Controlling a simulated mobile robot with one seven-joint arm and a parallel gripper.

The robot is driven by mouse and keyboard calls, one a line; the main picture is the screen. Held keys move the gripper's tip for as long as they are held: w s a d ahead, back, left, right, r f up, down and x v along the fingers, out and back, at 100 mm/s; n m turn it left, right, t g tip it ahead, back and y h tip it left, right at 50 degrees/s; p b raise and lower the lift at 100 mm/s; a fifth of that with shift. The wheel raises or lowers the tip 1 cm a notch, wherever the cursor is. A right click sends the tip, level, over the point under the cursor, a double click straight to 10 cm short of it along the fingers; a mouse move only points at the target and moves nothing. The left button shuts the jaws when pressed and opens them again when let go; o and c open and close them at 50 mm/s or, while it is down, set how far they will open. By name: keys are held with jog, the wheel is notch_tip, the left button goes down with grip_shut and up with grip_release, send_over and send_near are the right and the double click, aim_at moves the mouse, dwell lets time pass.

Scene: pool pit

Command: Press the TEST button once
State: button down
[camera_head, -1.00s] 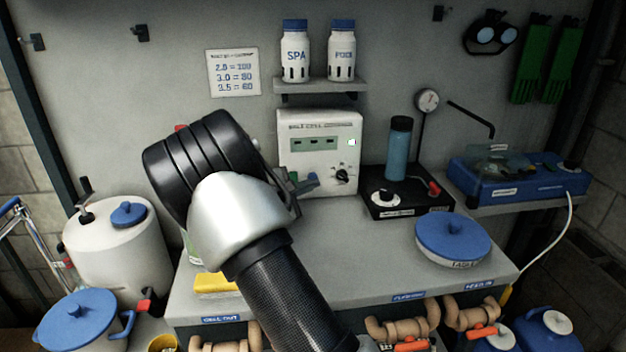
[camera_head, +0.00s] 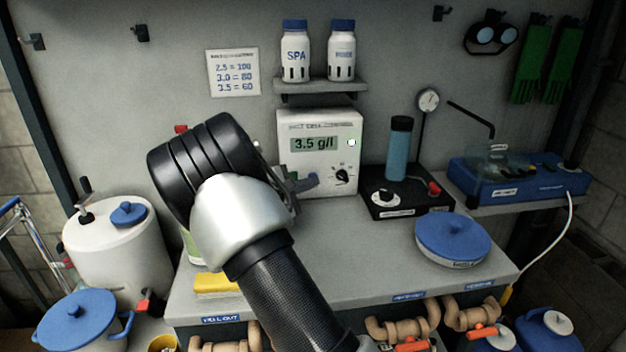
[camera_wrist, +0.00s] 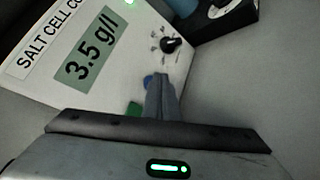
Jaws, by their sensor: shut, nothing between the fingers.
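The white salt cell control box (camera_head: 348,122) stands at the back of the bench, and its display (camera_head: 315,144) reads 3.5 g/l. The display also shows in the wrist view (camera_wrist: 90,48). A blue button (camera_wrist: 148,81) and a green button (camera_wrist: 134,108) are on its lower face, partly hidden by my gripper. I cannot read which one is TEST. My gripper (camera_wrist: 163,82) is shut and empty, its fingertips close to the blue button. I cannot tell whether they touch. A black dial (camera_wrist: 170,44) sits beyond the fingertips.
A black unit with a blue cylinder (camera_head: 397,150) stands right of the box. Above are a shelf (camera_head: 320,86) with two bottles and a dosing chart (camera_head: 233,73). A blue-lidded tub (camera_head: 453,238) is at the bench's right. The bench middle is clear.

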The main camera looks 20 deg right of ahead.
jog(key=shift+s, duration=0.1)
jog(key=shift+s+a+b, duration=0.2)
jog(key=shift+s+b, duration=0.2)
jog(key=shift+s, duration=0.4)
jog(key=shift+s+a+b, duration=0.25)
jog(key=shift+s+b, duration=0.2)
jog(key=shift+s, duration=0.75)
jog(key=shift+s+a+b, duration=0.25)
jog(key=shift+s+b, duration=0.2)
jog(key=shift+s, duration=0.75)
